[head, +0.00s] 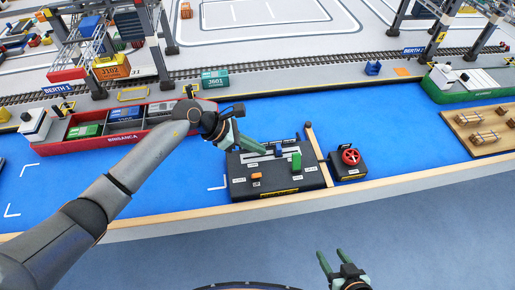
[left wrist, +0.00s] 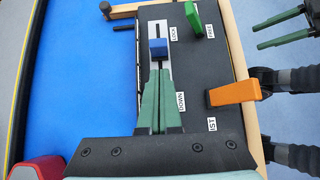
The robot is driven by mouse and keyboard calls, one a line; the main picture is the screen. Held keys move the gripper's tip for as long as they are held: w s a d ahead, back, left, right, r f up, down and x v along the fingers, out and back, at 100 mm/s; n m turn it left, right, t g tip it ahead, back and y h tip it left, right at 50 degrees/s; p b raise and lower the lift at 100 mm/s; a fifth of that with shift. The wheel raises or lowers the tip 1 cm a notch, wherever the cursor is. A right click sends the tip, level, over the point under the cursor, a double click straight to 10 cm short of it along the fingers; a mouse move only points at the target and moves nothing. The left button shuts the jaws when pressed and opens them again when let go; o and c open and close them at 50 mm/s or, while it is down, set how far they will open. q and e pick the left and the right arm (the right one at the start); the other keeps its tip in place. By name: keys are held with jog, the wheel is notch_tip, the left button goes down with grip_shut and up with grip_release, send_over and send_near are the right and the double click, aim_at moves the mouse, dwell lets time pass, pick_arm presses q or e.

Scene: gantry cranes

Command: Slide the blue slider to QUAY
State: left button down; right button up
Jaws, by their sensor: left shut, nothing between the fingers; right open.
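The blue slider (head: 278,151) sits on a slotted light track of the black control panel (head: 240,187). In the left wrist view, the blue slider (left wrist: 158,48) stands in the slot just beyond my left fingertips; I cannot tell whether they touch it. My left gripper (head: 264,150) is shut and empty, over the track, and its green fingers also show in the left wrist view (left wrist: 160,74). I cannot read a QUAY label. My right gripper (head: 329,252) is open and empty, in front of the panel, away from it.
On the panel are a green lever (head: 296,161) and an orange lever (head: 256,176). A red wheel (head: 350,156) on a black box stands to the right. A wooden strip (head: 318,153) stands between them. A red ship (head: 150,137) lies behind my left arm.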

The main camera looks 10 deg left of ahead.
pick_arm(q)
jog(key=a, duration=0.1)
jog(key=a+r, duration=0.1)
jog(key=s+a, duration=0.1)
jog(key=shift+a+r, duration=0.25)
jog(key=shift+r, duration=0.05)
jog(key=v, duration=0.7)
jog(key=shift+r+b, duration=0.3)
jog(key=shift+b, duration=0.05)
pick_arm(e)
jog(key=shift+s+a+f, duration=0.35)
jog(key=shift+a+f, duration=0.05)
jog(key=shift+f, duration=0.15)
pick_arm(q)
jog(key=c, duration=1.6)
grip_release()
jog(key=shift+s+a, duration=0.1)
